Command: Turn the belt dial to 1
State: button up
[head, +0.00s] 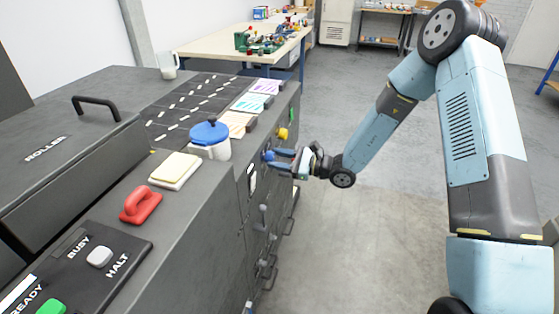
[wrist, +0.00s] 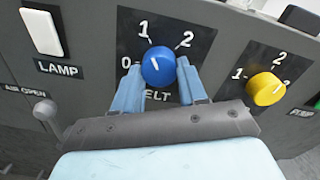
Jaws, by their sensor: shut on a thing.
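The blue belt dial (wrist: 158,66) is on a dark plate marked 0, 1 and 2, with the word BELT partly covered by my fingers. Its short white mark slants toward the upper left; I cannot tell exactly which number it meets. My gripper (wrist: 160,74) is shut on the dial, one light-blue finger on each side. In the head view, my gripper (head: 278,158) reaches the front of the dark machine from the right, at the small blue dial (head: 267,155).
A yellow dial (wrist: 266,89) is to the right of the blue one. A white lamp switch (wrist: 41,32) is at the left, with a grey air lever (wrist: 44,110) below it. Handles (head: 268,262) stick out lower on the machine. The floor to the right is clear.

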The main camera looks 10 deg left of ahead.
jog(key=shift+n, duration=0.3)
jog(key=o, duration=1.1)
jog(key=shift+c, duration=0.2)
jog(key=shift+d, duration=0.1)
jog(key=d, duration=1.3)
jog(key=shift+s+d, duration=0.3)
jog(key=shift+s, duration=0.1)
